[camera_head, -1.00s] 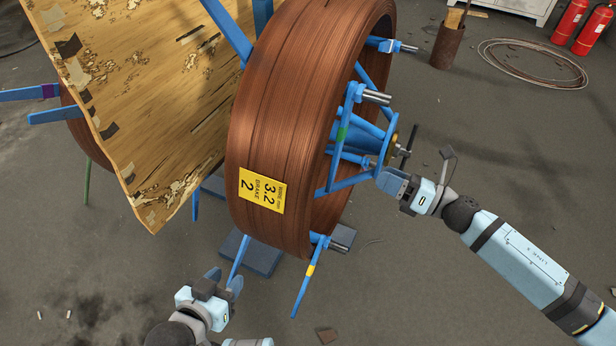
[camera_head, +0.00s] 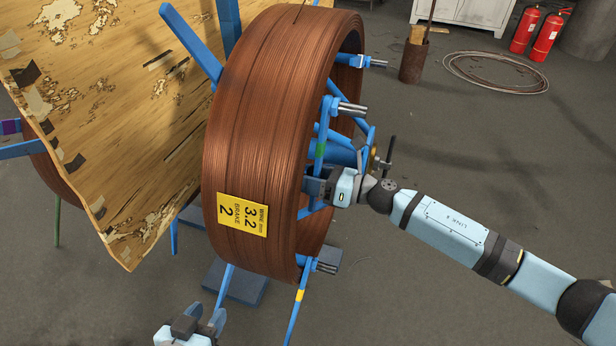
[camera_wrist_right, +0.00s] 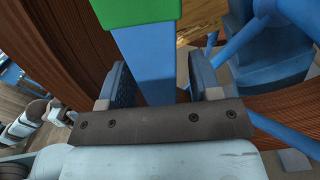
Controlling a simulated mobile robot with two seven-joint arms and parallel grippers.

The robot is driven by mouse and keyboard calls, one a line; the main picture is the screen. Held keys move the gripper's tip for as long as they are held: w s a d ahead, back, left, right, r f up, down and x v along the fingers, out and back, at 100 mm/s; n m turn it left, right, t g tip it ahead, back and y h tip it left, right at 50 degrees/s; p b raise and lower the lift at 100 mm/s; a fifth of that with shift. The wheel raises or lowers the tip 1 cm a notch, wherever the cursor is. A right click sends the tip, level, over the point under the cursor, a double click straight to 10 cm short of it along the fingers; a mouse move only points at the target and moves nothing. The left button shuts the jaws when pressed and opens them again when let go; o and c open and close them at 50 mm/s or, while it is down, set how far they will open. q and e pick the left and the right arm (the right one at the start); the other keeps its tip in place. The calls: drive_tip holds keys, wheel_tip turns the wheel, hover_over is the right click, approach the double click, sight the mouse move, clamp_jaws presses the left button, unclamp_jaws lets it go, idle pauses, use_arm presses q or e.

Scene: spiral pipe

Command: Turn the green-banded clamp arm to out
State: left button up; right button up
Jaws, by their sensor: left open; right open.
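The green-banded clamp arm (camera_head: 320,148) is a blue bar on the near face of the copper wire coil (camera_head: 260,120), reaching down from a grey pin. In the right wrist view its green band (camera_wrist_right: 137,12) is at the top, and its blue bar runs down between the fingers of my right gripper (camera_wrist_right: 160,85). That gripper (camera_head: 316,186) is open around the bar just below the band; contact is unclear. My left gripper (camera_head: 207,317) is open and empty at the bottom, below the coil.
A yellow-banded arm (camera_head: 299,296) hangs below the coil, and another blue arm (camera_head: 371,62) stands at upper right. A dark crank handle (camera_head: 390,155) is close above my right wrist. A wooden panel (camera_head: 110,100) fills the left. Open floor (camera_head: 480,170) lies right.

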drive_tip(key=shift+w+a, duration=0.2)
drive_tip(key=shift+a, duration=0.3)
clamp_jaws()
use_arm(q)
drive_tip(key=a+p, duration=0.1)
drive_tip(key=p, duration=0.4)
drive_tip(key=shift+s+g+y, duration=0.2)
drive_tip(key=shift+g+y, duration=0.2)
use_arm(e)
drive_tip(key=s+r+m, duration=0.1)
drive_tip(key=s+a+r+m, duration=0.1)
drive_tip(key=s, duration=0.1)
drive_tip(key=shift+s+a+m, duration=0.1)
drive_tip(key=shift+a+m, duration=0.05)
drive_tip(key=shift+m, duration=0.25)
use_arm(q)
drive_tip(key=shift+r, duration=0.1)
